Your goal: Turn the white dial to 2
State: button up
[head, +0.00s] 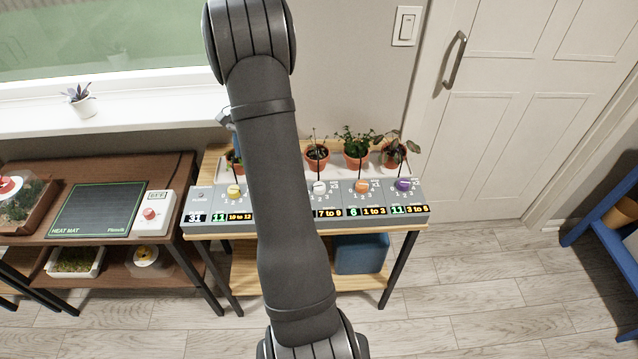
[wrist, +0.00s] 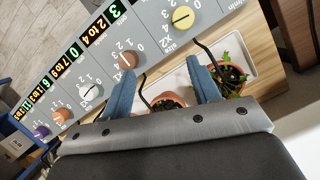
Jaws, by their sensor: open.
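The white dial (head: 319,187) sits on the grey control panel (head: 295,190), just right of my arm in the head view. In the wrist view the white dial (wrist: 90,91) is left of my gripper, between a copper dial and an orange dial. It has a dark pointer line and printed numbers around it; I cannot tell its exact setting. A "7 to 9" display (head: 329,213) is in front of it. My gripper (wrist: 161,75) is open, its two blue fingers apart and empty above the plant side of the panel. In the head view my arm mostly hides it.
Yellow (head: 234,191), orange (head: 362,186) and purple (head: 403,185) dials share the panel; the copper dial (wrist: 128,60) shows in the wrist view. Potted plants (head: 357,150) with thin black stalks or tubes stand behind it. A heat mat (head: 98,210) lies on the left table.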

aim_at(319, 186)
jog(key=s+d+r+m+t+h, duration=0.15)
jog(key=d+r, duration=0.25)
jog(key=d, duration=0.5)
jog(key=s+d+r+m+t, duration=0.2)
jog(key=s+d+r+m, duration=0.1)
jog(key=d, duration=0.6)
jog(key=f, duration=1.7)
jog(key=shift+w+d, duration=0.2)
jog(key=shift+d, duration=0.1)
jog(key=c, duration=1)
